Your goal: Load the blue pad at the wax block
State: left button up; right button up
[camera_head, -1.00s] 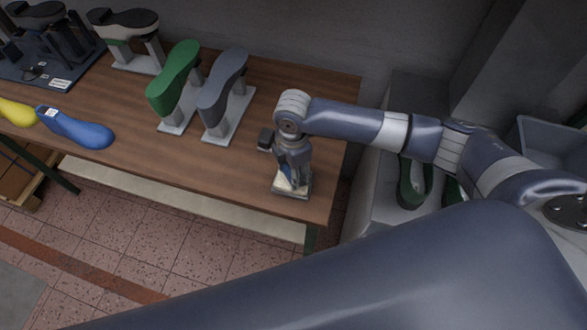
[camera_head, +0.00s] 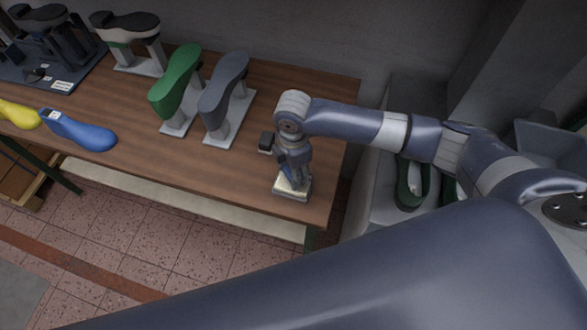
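The wax block (camera_head: 292,187) is pale cream and sits in a light tray near the table's front right corner. My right gripper (camera_head: 289,175) points down right over it, at the end of the arm from the right. A small bit of saturated blue, the blue pad (camera_head: 283,170), shows at its fingers, which appear closed on it. The pad is mostly hidden by the gripper, and I cannot tell whether it touches the wax. My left gripper is not in view.
On the wooden table (camera_head: 190,165) stand a green last (camera_head: 175,85) and a grey last (camera_head: 223,90). A blue last (camera_head: 77,130) lies at the front left. A small black block (camera_head: 266,142) is just left of my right gripper. A large arm link of mine fills the foreground.

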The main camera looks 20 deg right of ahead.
jog(key=shift+r+p, duration=1.65)
jog(key=shift+r, duration=0.2)
jog(key=shift+r+p, duration=0.5)
jog(key=shift+r, duration=0.45)
jog(key=shift+w+d+m+b, duration=0.1)
jog(key=shift+m+b, duration=0.3)
jog(key=shift+b, duration=0.1)
jog(key=r+m+b, duration=0.1)
jog(key=m+b, duration=0.1)
jog(key=d+r+m+b, duration=0.1)
jog(key=m+b, duration=0.1)
jog(key=m, duration=0.1)
jog(key=s+r+m+b, duration=0.1)
jog(key=m+b, duration=0.1)
jog(key=m, duration=0.1)
jog(key=shift+s+d+r, duration=0.1)
jog(key=shift+d+r, duration=0.15)
jog(key=shift+d, duration=0.1)
jog(key=s+d+r+m+b, duration=0.3)
jog(key=s+m+b, duration=0.4)
jog(key=m, duration=0.4)
jog(key=shift+d+b, duration=0.3)
jog(key=shift+d, duration=0.1)
